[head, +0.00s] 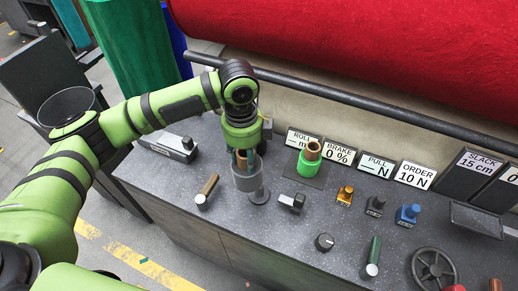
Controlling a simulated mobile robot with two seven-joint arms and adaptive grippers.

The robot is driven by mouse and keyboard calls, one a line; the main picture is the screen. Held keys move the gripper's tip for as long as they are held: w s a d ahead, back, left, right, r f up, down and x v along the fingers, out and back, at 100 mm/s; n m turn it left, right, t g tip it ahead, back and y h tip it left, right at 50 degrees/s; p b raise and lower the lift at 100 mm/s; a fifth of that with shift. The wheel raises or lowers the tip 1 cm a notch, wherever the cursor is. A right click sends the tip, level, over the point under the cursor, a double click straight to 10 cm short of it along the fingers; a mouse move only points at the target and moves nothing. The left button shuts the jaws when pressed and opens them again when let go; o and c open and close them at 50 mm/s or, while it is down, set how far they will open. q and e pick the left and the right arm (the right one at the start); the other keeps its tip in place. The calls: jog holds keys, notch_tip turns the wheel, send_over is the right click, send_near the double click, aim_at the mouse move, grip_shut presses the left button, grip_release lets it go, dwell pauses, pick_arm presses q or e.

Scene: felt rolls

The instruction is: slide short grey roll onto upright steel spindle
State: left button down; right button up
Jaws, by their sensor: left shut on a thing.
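The short grey roll (248,180) is upright near the middle of the counter in the head view. My left gripper (244,158) points down from above and is shut on the roll's top end, where a brown core shows between the fingers. A round grey foot (259,196), which looks like the base of the steel spindle, shows just below and right of the roll. The spindle's shaft is hidden behind or inside the roll; I cannot tell which. My right gripper is not in view.
A short green roll (307,164) with a brown core stands on a dark square to the right. Label signs and a rail (380,108) run behind.

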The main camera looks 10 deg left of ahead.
aim_at(259, 158)
pick_arm(q)
jog(key=m, duration=0.2)
jog(key=d+m, duration=0.1)
jog(key=m, duration=0.1)
jog(key=w+m+p, duration=0.1)
jog(key=m, duration=0.1)
jog(key=shift+w+d+f, duration=0.1)
jog(key=shift+d+f, duration=0.1)
jog(key=m, duration=0.3)
jog(key=d+m, duration=0.1)
jog(key=shift+w+f+m+p, duration=0.3)
jog(key=shift+w+p, duration=0.1)
jog(key=shift+w+d+f+m, duration=0.15)
jog(key=shift+m, duration=0.75)
jog(key=shift+p, duration=0.6)
jog(key=shift+f+b, duration=0.5)
jog(key=shift+f, duration=0.25)
jog(key=shift+f+b, duration=0.4)
jog(key=shift+f, duration=0.8)
jog(key=shift+f, duration=0.1)
